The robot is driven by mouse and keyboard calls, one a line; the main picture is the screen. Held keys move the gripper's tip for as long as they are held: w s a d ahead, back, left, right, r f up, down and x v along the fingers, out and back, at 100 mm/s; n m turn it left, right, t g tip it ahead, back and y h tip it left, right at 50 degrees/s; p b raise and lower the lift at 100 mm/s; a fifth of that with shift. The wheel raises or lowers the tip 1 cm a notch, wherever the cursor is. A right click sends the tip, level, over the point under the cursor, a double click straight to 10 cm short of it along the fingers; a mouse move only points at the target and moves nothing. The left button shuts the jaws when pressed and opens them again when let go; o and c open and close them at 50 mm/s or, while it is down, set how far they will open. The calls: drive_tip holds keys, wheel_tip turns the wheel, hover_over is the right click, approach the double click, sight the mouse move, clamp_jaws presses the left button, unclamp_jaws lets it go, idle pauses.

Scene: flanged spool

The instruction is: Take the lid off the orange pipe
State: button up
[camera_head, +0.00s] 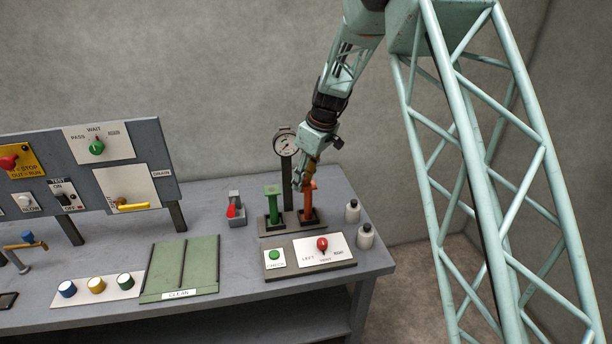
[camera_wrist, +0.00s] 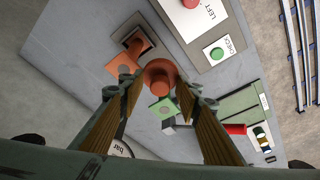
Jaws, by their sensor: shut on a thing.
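The orange pipe (camera_head: 308,203) stands upright on a dark base at the right of the bench, with a green pipe (camera_head: 272,207) to its left. In the wrist view, the orange pipe (camera_wrist: 138,43) and its square orange flange (camera_wrist: 121,66) show to the left of my fingers. My gripper (camera_wrist: 160,80) is shut on a round orange piece (camera_wrist: 160,72), which looks like the lid. The lid overlaps the flange's edge in this view; I cannot tell whether they touch. In the head view, my gripper (camera_head: 302,182) is at the orange pipe's top and hides the lid's detail.
A gauge (camera_head: 285,142) on a post stands close behind the pipes. Two small bottles (camera_head: 353,211) stand to the right. A control box (camera_head: 310,258) with a red knob lies in front. The green panel (camera_head: 180,268) lies to the left.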

drive_tip(key=s+a, duration=0.1)
drive_tip(key=s, duration=0.7)
drive_tip(key=shift+a+r+b, duration=0.2)
drive_tip(key=shift+r+b, duration=0.15)
drive_tip(key=shift+r, duration=0.1)
drive_tip(key=shift+d+f, duration=0.1)
drive_tip(key=s+d+f+m+h+b, duration=0.1)
drive_tip(key=d+f+m, duration=0.3)
drive_tip(key=d, duration=0.6)
drive_tip(key=s+d+f+m+t+b, duration=0.1)
drive_tip(key=s+d+f+m+b, duration=0.2)
drive_tip(key=d, duration=0.7)
drive_tip(key=s+d+f+m+h+b, duration=0.1)
drive_tip(key=s+d+f+m+b, duration=0.2)
drive_tip(key=d, duration=0.7)
drive_tip(key=shift+s+f+m+t+h, duration=0.3)
drive_tip(key=shift+s+f+m+t, duration=0.1)
drive_tip(key=shift+f+m, duration=0.8)
drive_tip(key=shift+a, duration=0.1)
